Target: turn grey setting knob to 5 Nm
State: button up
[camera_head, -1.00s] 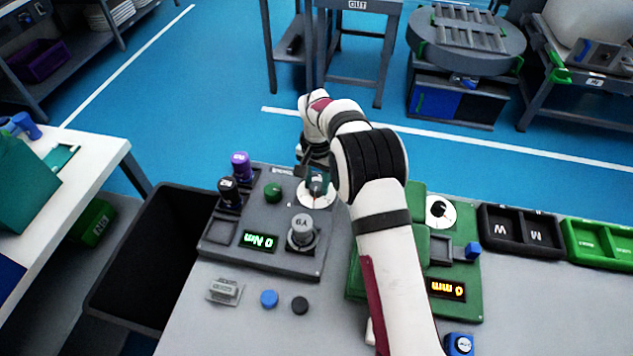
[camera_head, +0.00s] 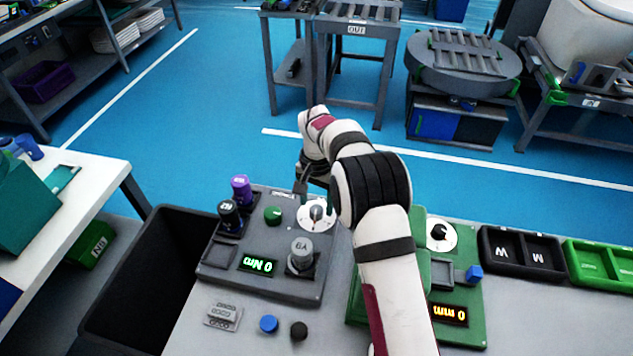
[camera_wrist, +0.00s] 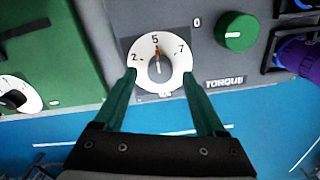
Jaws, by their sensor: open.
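The grey setting knob (camera_wrist: 160,70) sits in the middle of a round white dial (camera_wrist: 147,84) marked 2, 5 and 7 in the wrist view. Its orange pointer mark is at the 5. The knob also shows in the head view (camera_head: 316,212), at the panel's far right corner. My gripper (camera_wrist: 160,75) is open, with one green finger on each side of the knob and visible gaps between. The fingertips overlap the dial's edges in the picture. The panel display (camera_head: 258,265) reads 0 Nm, upside down in the head view.
A green TORQUE knob (camera_wrist: 236,30) is beside the dial. A green panel (camera_head: 462,280) stands to the right, partly hidden by my arm. A black bin (camera_head: 150,275) is at left.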

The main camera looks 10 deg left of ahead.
aim_at(317, 209)
notch_tip(317, 209, up, 14)
dwell(0.4)
jog(key=shift+m+y, duration=0.5)
jog(key=shift+m, duration=0.1)
jog(key=s+d+r, duration=0.2)
jog(key=s+d, duration=0.2)
jog(key=s, duration=0.1)
jog(key=s+d+r, duration=0.3)
jog(key=s+d, duration=0.2)
jog(key=s+d+r, duration=0.2)
jog(key=s+d, duration=0.2)
jog(key=s, duration=0.2)
jog(key=shift+d+r, duration=0.3)
jog(key=shift+r, duration=0.05)
jog(key=s+d+f, duration=0.2)
jog(key=s+f, duration=0.1)
jog(key=s, duration=0.6)
jog(key=s+d+f+m, duration=0.1)
jog(key=s+d+f, duration=0.1)
jog(key=s, duration=0.7)
jog(key=shift+s+d+f+y, duration=0.25)
jog(key=shift+s+f+y, duration=0.15)
jog(key=shift+f, duration=0.15)
